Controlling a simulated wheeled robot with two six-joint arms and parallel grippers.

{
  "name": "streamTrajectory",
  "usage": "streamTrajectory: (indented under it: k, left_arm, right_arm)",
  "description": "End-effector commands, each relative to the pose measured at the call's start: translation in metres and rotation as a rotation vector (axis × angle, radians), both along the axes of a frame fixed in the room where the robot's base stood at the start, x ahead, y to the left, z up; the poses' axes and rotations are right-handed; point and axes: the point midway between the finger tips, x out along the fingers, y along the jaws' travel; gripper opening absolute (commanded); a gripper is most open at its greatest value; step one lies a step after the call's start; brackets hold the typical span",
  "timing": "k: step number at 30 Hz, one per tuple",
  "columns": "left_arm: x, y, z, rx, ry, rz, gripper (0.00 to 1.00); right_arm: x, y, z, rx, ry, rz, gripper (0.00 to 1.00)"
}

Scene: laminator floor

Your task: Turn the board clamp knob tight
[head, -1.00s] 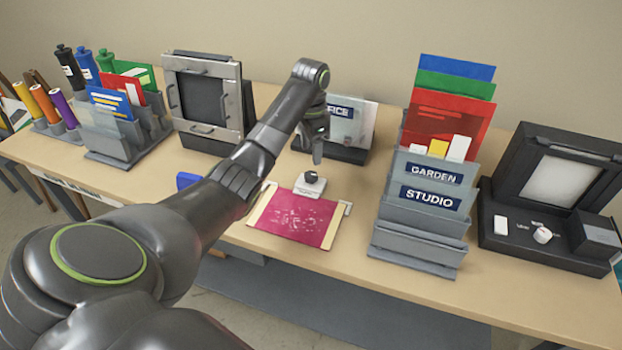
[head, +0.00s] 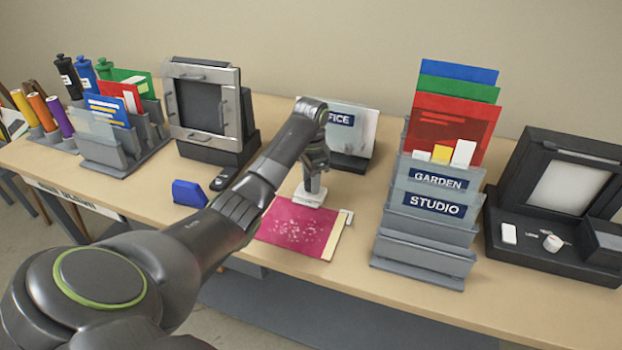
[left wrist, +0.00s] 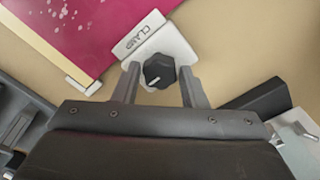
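The board clamp is a white block (left wrist: 150,48) labelled CLAMP at the edge of a magenta board (left wrist: 75,30). Its dark knob (left wrist: 159,71) has a white pointer line and shows between my left gripper's fingers. My left gripper (left wrist: 160,88) is open, one finger on each side of the knob, with a gap visible on both sides. In the head view my left gripper (head: 312,188) points down over the clamp (head: 310,196) and hides the knob. The magenta board (head: 297,228) lies on the table in front of it. My right gripper is not in view.
A grey rack (head: 425,225) labelled GARDEN and STUDIO stands to the right. An OFFICE holder (head: 352,135) is behind the clamp. A blue block (head: 189,193) and a small dark device (head: 222,180) lie to the left. A black machine (head: 555,205) stands far right.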

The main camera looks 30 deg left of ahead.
Motion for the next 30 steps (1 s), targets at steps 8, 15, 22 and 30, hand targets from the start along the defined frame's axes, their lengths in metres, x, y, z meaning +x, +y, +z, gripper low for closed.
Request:
streamTrajectory:
  k: [8, 15, 22, 30]
  left_arm:
    - [0.000, 0.000, 0.000, -0.001, -0.001, 0.000, 0.09]
    - [0.000, 0.000, 0.003, -0.001, -0.001, -0.035, 0.09]
    - [0.000, 0.000, 0.006, -0.001, -0.001, -0.161, 0.09]
    - [0.000, 0.000, 0.006, -0.001, -0.001, -0.403, 0.09]
  right_arm:
    - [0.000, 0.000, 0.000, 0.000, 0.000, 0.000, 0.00]
    - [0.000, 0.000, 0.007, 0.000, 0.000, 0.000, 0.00]
    - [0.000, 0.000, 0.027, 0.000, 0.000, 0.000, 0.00]
    - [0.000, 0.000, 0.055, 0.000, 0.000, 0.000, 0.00]
